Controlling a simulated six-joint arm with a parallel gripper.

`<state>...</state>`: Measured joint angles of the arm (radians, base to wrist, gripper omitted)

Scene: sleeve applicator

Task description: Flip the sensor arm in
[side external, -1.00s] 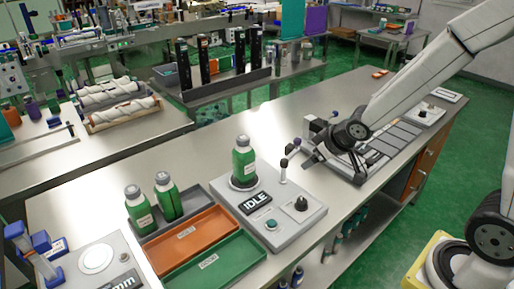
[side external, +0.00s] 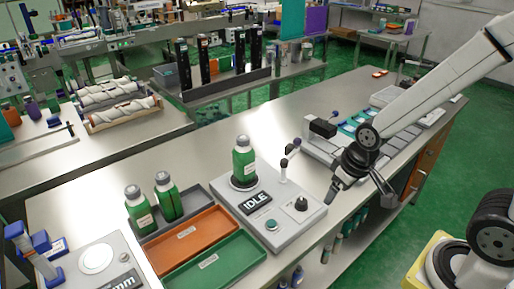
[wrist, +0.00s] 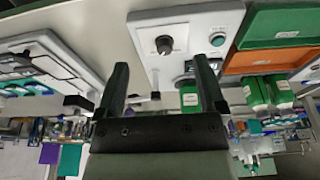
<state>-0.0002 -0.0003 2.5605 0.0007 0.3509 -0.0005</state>
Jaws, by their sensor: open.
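The applicator unit (side external: 262,224) is a pale grey box with an IDLE display, a green button and a black knob. A green bottle (side external: 243,160) stands upright on its round seat. The sensor arm (side external: 290,152) sits on a short post right of the bottle, angled up and away from it, with a dark blue knob at its end. In the wrist view the post (wrist: 155,82) shows between my fingers, farther off. My gripper (side external: 358,192) is open and empty, right of the unit and apart from the sensor arm, with its fingers spread near the table's front edge.
Orange (side external: 190,236) and green (side external: 212,262) trays lie left of the unit. Two green bottles stand in a grey tray (side external: 150,232). A label station (side external: 325,143) with teal pieces stands behind my gripper. The table behind the unit is clear.

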